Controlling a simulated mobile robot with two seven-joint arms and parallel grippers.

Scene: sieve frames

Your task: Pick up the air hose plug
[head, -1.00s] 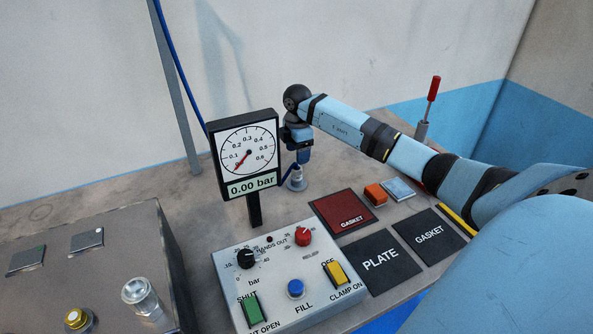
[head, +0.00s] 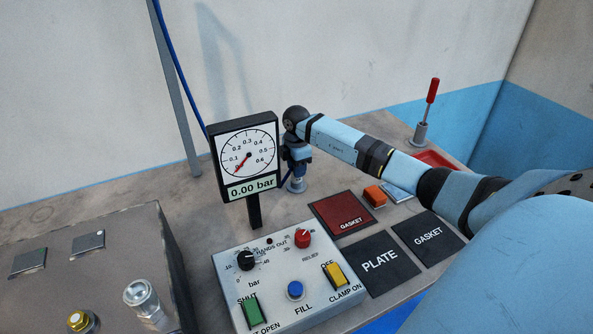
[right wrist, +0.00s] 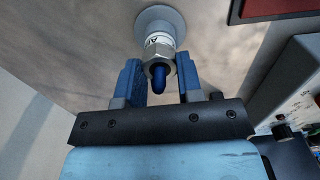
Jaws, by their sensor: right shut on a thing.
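The air hose plug (right wrist: 159,70) shows in the right wrist view as a metal hex nut with a white marked collar and a blue hose end. It sits on a round grey base (right wrist: 172,22), which shows in the head view (head: 297,187) on the bench behind the control box. My right gripper (right wrist: 159,80) has its two blue fingers on either side of the plug and is shut on it. In the head view my right gripper (head: 297,170) points down over the base and hides most of the plug. My left gripper is not in view.
A gauge on a post (head: 248,160) stands close left of my right gripper. The control box (head: 270,290) with knobs and switches is in front. A red gasket mat (head: 330,213), dark mats (head: 385,272) and an orange block (head: 374,196) lie to the right.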

